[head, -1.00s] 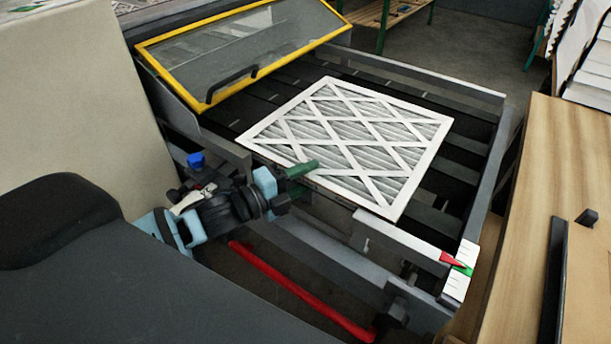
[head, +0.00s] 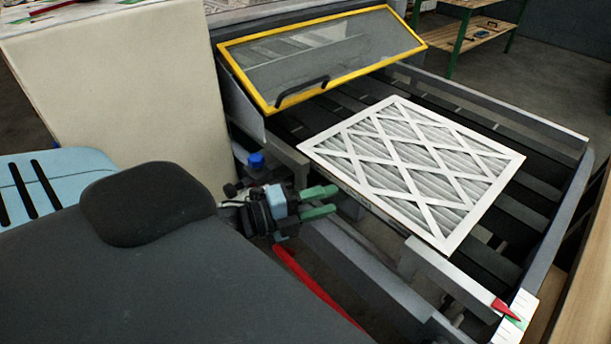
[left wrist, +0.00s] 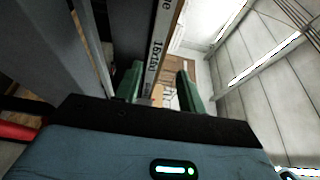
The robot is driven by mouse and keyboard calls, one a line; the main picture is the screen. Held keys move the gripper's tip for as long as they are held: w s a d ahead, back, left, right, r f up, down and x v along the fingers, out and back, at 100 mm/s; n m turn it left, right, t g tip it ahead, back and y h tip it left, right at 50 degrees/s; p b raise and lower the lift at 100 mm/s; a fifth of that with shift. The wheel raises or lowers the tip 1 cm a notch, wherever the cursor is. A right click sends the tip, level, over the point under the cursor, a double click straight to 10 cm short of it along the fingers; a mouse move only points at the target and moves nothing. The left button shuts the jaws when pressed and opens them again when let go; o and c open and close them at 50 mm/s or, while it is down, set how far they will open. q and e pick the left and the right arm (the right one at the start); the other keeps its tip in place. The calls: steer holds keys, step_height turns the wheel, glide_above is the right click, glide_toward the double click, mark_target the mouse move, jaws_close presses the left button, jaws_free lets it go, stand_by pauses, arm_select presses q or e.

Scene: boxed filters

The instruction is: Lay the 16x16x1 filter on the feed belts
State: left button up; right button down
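The filter (head: 415,170), a square white-framed panel with pleats and a diagonal lattice, lies flat on the dark feed belts (head: 520,215) in the head view. Its near-left edge reaches over the side rail. My left gripper (head: 337,200) is just outside that edge, its green fingers apart and nothing seen clamped between them. In the left wrist view, the filter's edge (left wrist: 157,50) with "16x16x" print shows ahead, between the lines of the open fingers (left wrist: 158,82). Whether a fingertip touches the edge is unclear. My right gripper is in neither view.
A yellow-framed clear guard (head: 320,55) with a dark handle stands raised behind the filter. A blue knob (head: 256,160) and a red bar (head: 305,285) are near my left gripper. A red pointer (head: 506,310) sits on the front rail. Bare belt shows right of the filter.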

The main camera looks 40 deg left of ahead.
arm_select(q)
steer(key=shift+v, duration=1.8)
steer(key=shift+c, duration=0.3)
